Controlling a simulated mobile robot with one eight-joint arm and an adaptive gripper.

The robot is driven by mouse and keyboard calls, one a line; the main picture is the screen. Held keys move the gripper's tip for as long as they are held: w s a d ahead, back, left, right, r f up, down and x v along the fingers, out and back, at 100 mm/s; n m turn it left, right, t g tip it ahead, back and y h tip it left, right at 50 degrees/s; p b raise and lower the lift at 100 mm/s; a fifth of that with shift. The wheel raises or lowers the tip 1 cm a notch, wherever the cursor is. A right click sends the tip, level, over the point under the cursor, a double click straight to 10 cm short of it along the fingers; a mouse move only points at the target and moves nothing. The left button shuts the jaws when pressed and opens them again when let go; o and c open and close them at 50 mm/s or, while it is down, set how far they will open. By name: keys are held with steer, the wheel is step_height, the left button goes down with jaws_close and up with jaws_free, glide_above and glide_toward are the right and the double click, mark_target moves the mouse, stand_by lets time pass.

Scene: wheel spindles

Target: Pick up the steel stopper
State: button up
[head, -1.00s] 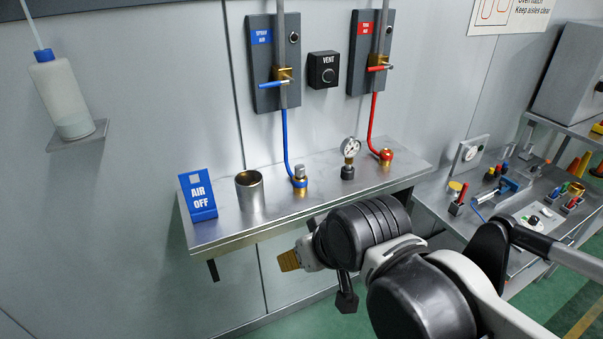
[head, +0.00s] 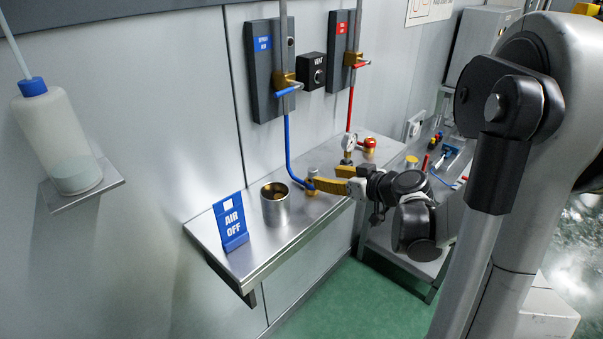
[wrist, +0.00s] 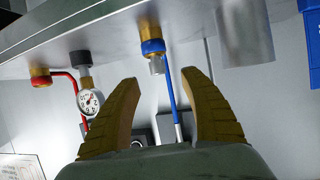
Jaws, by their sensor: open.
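A small steel stopper (head: 313,171) stands upright on the brass fitting with a blue collar at the end of the blue line, on the wall shelf. In the wrist view, where the shelf is at the top, the stopper (wrist: 156,65) shows below the blue collar (wrist: 152,47). My gripper (head: 326,177) is open and empty, its yellow-brown fingers pointing at the fitting from the right. In the wrist view, the stopper appears beyond the fingertips (wrist: 160,77), between their lines. The head view partly hides the fitting behind a finger; contact cannot be told.
A steel cup (head: 275,208) and a blue AIR OFF sign (head: 230,222) stand to the left on the shelf (head: 250,262). A pressure gauge (head: 350,143) and a red-topped fitting (head: 369,145) stand beyond my gripper. The blue tube (head: 288,145) runs up the wall.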

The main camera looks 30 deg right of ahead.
mark_target(316, 175)
steer(key=x, duration=0.2)
steer(key=b+x, duration=0.1)
steer(key=x, duration=0.2)
steer(key=b+x, duration=0.1)
steer(key=x, duration=0.2)
steer(key=shift+w+d+f, duration=0.15)
steer(key=shift+d+f, duration=0.1)
steer(key=shift+f, duration=0.15)
steer(key=shift+r, duration=0.1)
steer(key=shift+c, duration=0.9)
jaws_close()
